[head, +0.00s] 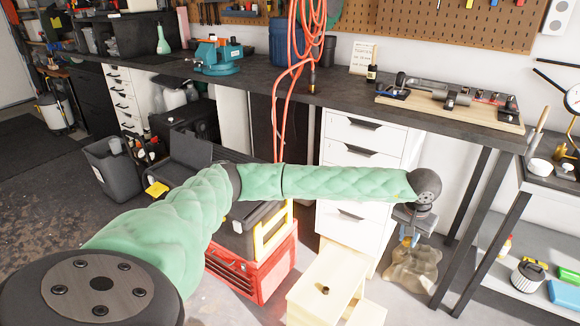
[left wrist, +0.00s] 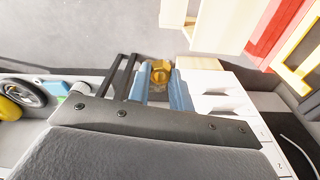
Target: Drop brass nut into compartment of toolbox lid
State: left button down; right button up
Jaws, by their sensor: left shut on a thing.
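My left gripper (head: 407,240) hangs from the end of my green-sleeved arm, in front of the white drawer unit. In the left wrist view its blue fingers are shut on a brass nut (left wrist: 160,72). My right gripper is not in view.
A pale wooden step stool (head: 340,266) stands below and left of the gripper, with a small brown object (head: 325,290) on top. The white drawers (head: 362,135) and the bench legs are close by. An orange cable (head: 283,110) hangs in front of the bench.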

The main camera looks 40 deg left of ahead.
aim_at(175, 176)
jog(key=u, duration=2.15)
